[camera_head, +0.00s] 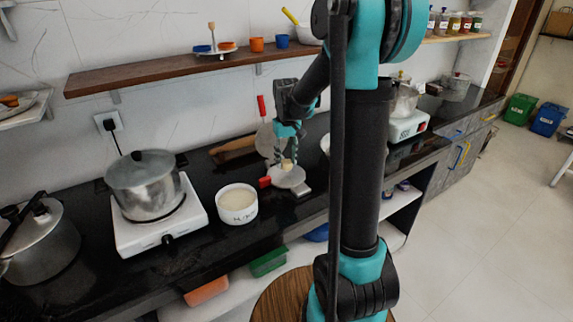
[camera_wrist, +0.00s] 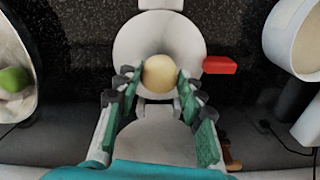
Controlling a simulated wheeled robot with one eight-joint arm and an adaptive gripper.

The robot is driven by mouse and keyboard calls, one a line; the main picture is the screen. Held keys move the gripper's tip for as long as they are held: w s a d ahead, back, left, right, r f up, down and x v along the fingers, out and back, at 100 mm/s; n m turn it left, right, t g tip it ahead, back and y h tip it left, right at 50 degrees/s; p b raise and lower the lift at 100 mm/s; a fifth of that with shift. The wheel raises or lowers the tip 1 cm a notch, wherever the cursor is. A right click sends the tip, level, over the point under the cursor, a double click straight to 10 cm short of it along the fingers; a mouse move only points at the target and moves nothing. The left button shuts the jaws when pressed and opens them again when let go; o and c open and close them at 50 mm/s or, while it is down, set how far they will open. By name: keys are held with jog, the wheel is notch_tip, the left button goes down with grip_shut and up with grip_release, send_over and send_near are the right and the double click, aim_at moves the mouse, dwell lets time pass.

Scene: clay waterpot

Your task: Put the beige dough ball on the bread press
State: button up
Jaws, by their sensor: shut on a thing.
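The beige dough ball (camera_wrist: 159,73) is between my fingertips in the wrist view. My gripper (camera_wrist: 158,80) is shut on it. The ball shows small in the head view (camera_head: 287,165), over the bread press's round metal base plate (camera_head: 285,178). The base plate also shows behind the ball in the wrist view (camera_wrist: 130,48). The press is open, with its round lid (camera_head: 267,142) standing up at the back. In the head view my gripper (camera_head: 286,159) is low over the plate. I cannot tell whether the ball touches the plate.
A red piece (camera_wrist: 219,65) sticks out beside the press. A white tub (camera_head: 237,206) stands left of it, then a steel pot (camera_head: 147,186) on a white stove (camera_head: 190,219). A bowl (camera_wrist: 32,75) holding something green is on the press's other side. A wall shelf (camera_head: 180,69) is above.

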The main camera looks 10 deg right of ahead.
aim_at(286, 167)
jog(key=shift+f, duration=1.15)
jog(key=shift+f, duration=0.15)
jog(key=o, duration=1)
notch_tip(286, 167, up, 12)
jog(key=shift+r, duration=0.2)
